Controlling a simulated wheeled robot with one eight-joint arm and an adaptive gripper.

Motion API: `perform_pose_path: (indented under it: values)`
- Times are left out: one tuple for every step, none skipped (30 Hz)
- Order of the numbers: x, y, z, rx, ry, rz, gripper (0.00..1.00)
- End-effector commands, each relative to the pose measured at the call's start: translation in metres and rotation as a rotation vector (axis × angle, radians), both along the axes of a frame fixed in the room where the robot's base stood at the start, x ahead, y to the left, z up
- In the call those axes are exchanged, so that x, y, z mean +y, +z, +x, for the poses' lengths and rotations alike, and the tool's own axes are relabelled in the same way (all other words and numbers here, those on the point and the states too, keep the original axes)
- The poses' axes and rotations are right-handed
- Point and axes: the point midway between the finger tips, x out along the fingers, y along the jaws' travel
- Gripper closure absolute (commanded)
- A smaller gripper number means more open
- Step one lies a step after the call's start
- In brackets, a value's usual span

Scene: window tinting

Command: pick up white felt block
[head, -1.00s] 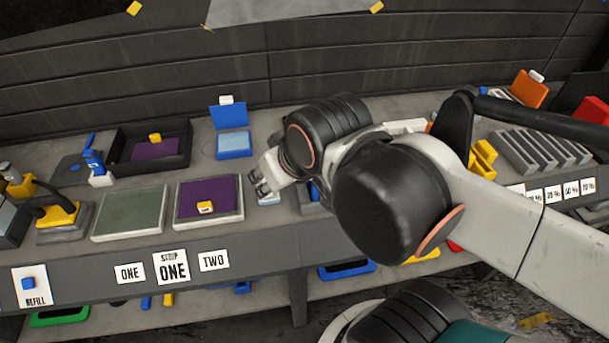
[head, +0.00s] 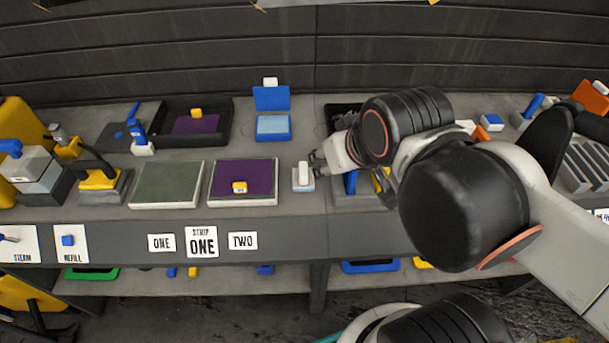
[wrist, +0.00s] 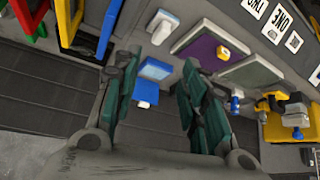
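A small white block (head: 303,172) with an upright white grip and a thin blue line near its base stands on the bench, right of the purple pad; it looks like the felt block. It also shows near the top of the wrist view (wrist: 162,26). My gripper (head: 317,162) is just right of and slightly behind the block in the head view. In the wrist view my gripper (wrist: 160,66) has its two teal-padded fingers wide apart with nothing held between them. The block lies beyond the fingertips; I see no contact there.
A purple pad (head: 260,172) with a yellow-and-white block and a grey-green pad (head: 165,186) lie left. An open blue box (head: 272,137) stands behind. A dark tray (head: 345,112) is partly hidden behind my arm. The bench's front edge carries label cards.

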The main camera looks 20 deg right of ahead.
Motion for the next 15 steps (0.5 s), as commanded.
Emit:
perform_pose_path:
  values:
    - [0.0,0.0,0.0,0.0,0.0,0.0,0.6]
    - [0.0,0.0,0.0,0.0,0.0,0.0,0.57]
    - [0.0,0.0,0.0,0.001,0.0,0.0,0.57]
    - [0.0,0.001,0.001,0.002,-0.001,0.001,0.57]
    - [0.0,0.001,0.002,0.005,-0.002,0.002,0.57]
    - [0.0,0.003,0.003,0.012,-0.005,0.003,0.57]
    - [0.0,0.005,0.006,0.018,-0.008,0.006,0.57]
    - [0.0,0.006,0.008,0.027,-0.011,0.008,0.57]
    - [0.0,0.009,0.012,0.043,-0.018,0.011,0.57]
    - [0.0,0.011,0.016,0.055,-0.023,0.015,0.57]
    - [0.0,0.013,0.019,0.07,-0.029,0.02,0.57]
    - [0.0,0.016,0.025,0.09,-0.039,0.025,0.57]
    - [0.0,0.017,0.029,0.108,-0.046,0.029,0.57]
    - [0.0,0.019,0.034,0.124,-0.053,0.033,0.57]
    - [-0.001,0.02,0.04,0.147,-0.064,0.038,0.57]
